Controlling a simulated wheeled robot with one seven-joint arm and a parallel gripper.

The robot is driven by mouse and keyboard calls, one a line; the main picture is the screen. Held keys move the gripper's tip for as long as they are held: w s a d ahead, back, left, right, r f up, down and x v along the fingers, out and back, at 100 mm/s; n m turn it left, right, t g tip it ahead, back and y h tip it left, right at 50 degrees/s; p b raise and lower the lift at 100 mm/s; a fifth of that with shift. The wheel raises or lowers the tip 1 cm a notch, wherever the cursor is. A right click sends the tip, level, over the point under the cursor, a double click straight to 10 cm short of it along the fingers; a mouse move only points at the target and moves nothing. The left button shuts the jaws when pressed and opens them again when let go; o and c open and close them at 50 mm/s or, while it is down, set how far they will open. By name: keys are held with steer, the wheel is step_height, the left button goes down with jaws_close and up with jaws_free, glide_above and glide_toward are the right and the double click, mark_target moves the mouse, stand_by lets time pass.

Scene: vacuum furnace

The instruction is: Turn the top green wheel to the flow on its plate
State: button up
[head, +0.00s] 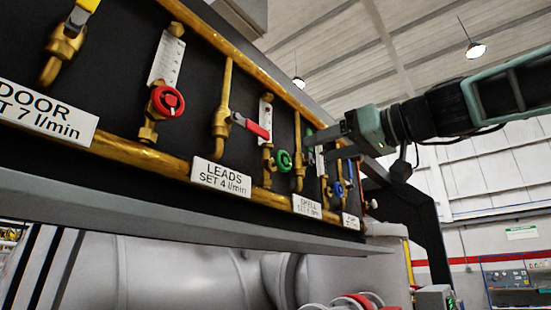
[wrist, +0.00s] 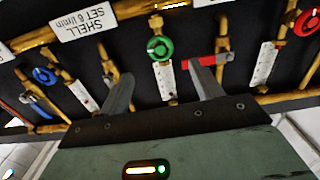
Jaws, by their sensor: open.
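The green wheel (head: 284,160) is a small round handwheel on a brass fitting below a white scale strip (head: 266,110). In the wrist view, which is upside down, the green wheel (wrist: 159,48) is near the top centre, with its scale strip (wrist: 165,80) below it. A white plate (head: 307,206), reading SHELL, is on the lower brass pipe; in the wrist view this plate (wrist: 88,25) seems to read SET 6 l/min. My gripper (wrist: 161,76) is open and empty. Its fingers appear either side of the strip, short of the wheel. In the head view my gripper (head: 312,146) is right of the wheel.
A red wheel (head: 165,101) and the LEADS plate (head: 221,178) are to the left. A red lever (head: 252,127) is close to the green wheel; it shows near a fingertip in the wrist view (wrist: 207,60). A blue wheel (head: 338,188) and vertical brass pipes are to the right.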

mark_target(286, 159)
steer(key=p+x, duration=0.6)
steer(key=x, duration=0.5)
steer(key=shift+w+a+r, duration=0.15)
steer(key=shift+w+a, duration=0.05)
steer(key=shift+a, duration=0.05)
steer(key=shift+w+a+p, duration=0.45)
steer(key=shift+a+p, duration=0.1)
steer(key=shift+a, duration=0.05)
steer(key=c, duration=1)
